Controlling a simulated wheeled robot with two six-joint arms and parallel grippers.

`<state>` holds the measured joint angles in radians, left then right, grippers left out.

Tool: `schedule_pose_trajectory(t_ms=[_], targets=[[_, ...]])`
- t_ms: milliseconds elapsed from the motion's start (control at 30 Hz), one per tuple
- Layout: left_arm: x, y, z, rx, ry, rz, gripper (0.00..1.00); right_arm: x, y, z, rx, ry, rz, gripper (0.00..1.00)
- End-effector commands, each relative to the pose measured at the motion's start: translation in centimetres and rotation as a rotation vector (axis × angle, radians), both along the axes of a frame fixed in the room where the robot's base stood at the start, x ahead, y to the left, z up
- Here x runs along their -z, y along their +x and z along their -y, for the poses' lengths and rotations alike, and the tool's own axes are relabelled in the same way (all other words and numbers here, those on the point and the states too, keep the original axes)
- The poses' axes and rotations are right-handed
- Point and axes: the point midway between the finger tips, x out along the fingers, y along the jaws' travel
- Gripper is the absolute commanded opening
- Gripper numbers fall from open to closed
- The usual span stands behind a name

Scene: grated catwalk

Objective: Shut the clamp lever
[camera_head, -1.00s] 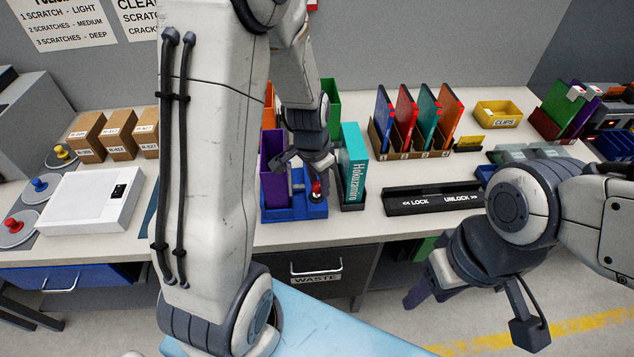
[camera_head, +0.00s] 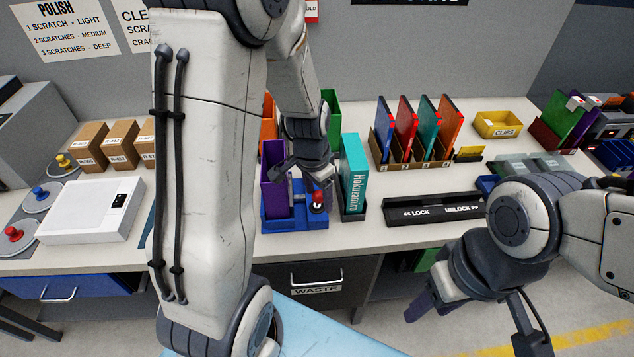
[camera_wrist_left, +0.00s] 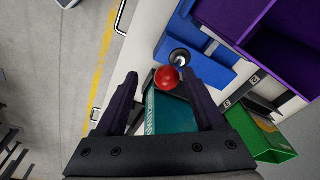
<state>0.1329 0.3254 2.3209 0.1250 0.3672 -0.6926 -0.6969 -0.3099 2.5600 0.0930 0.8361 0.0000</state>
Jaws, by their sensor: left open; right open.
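The clamp lever has a red ball knob (camera_head: 318,197) on a short stem. It rises from a blue base (camera_head: 298,220) on the bench, beside a purple holder (camera_head: 274,178). My left gripper (camera_head: 307,176) is open just above and behind the knob. In the left wrist view, the red knob (camera_wrist_left: 167,77) and its metal stem (camera_wrist_left: 180,57) appear between the tips of the open fingers (camera_wrist_left: 160,82); whether they touch is unclear. My right gripper (camera_head: 475,318) is open and empty in front of the bench, at lower right.
A teal book (camera_head: 353,172) stands close to the right of the blue base. A black lock/unlock strip (camera_head: 434,210) lies farther right. A white box (camera_head: 92,209) sits at left. My left arm hides part of the bench. A waste drawer (camera_head: 318,277) is below.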

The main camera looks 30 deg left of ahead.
Motion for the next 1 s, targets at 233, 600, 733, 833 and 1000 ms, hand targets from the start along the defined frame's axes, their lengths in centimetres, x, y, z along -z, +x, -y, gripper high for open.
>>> schedule_pose_trajectory(t_ms=[233,600,733,833,1000], targets=[[-5.0,-0.5,-0.1,0.0,0.001,0.007,0.71,0.2,0.0,0.0,0.0,0.0,0.0,0.5],[-9.0,-1.3,-0.2,0.0,0.0,-0.002,0.71,0.4,0.0,0.0,0.0,0.0,0.0,0.5],[-9.1,-1.3,-0.2,0.0,0.0,-0.004,0.71,0.4,0.0,0.0,0.0,0.0,0.0,0.5],[-9.1,-1.3,-0.2,0.0,0.0,-0.004,0.71,0.4,0.0,0.0,0.0,0.0,0.0,0.5],[-9.1,-1.3,-0.2,-0.001,-0.001,-0.004,0.71,0.4,0.0,0.0,0.0,0.0,0.0,0.5]])
